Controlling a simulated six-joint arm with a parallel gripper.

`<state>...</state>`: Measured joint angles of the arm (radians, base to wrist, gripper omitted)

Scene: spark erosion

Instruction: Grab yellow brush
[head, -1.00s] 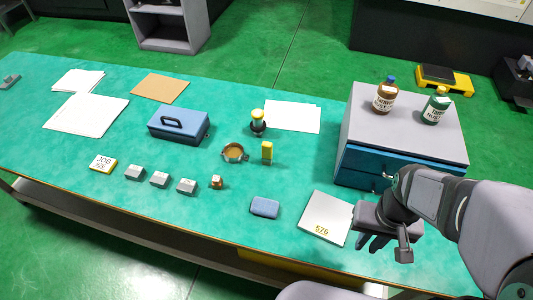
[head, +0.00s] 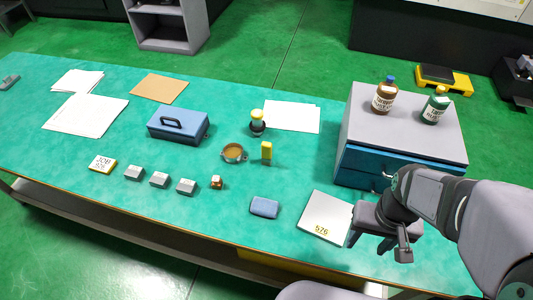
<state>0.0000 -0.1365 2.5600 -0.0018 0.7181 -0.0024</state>
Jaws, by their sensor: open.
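A small upright yellow block-like thing (head: 266,150) stands near the middle of the bench; it may be the yellow brush, but it is too small to tell.
A round brown-filled dish (head: 234,153) sits left of the yellow block. A blue toolbox (head: 179,127), several grey blocks and a blue pad (head: 264,207) lie around. A drawer cabinet (head: 405,130) bearing two bottles stands behind my gripper. The front middle is mostly clear.

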